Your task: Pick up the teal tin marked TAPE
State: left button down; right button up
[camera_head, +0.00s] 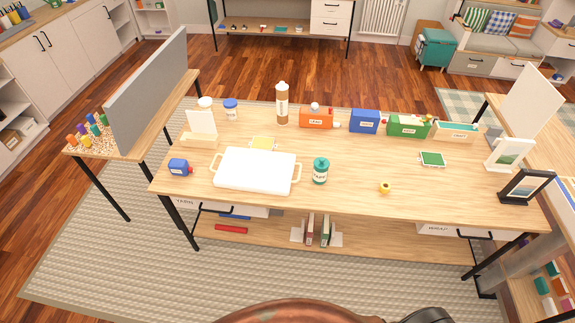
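A teal tin (320,171) with a pale label stands upright on the wooden table (348,196), near its front middle. The label's lettering is too small to read surely. The tin stands just right of a white tray (255,170), with a small gap between it and the tray's right handle. Nothing covers the tin. Neither of my grippers can be made out in the head view.
An orange box (317,118), a blue box (364,121), a green box (408,127) and a tall bottle (282,104) line the back. A small yellow object (385,187) lies to the right. A blue container (179,167) stands left. The table in front of the tin is clear.

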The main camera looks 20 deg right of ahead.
aim_at(319, 177)
jog(key=u, duration=0.15)
jog(key=i, duration=0.75)
jog(key=z, duration=0.75)
jog(key=i, duration=0.45)
jog(key=z, duration=0.45)
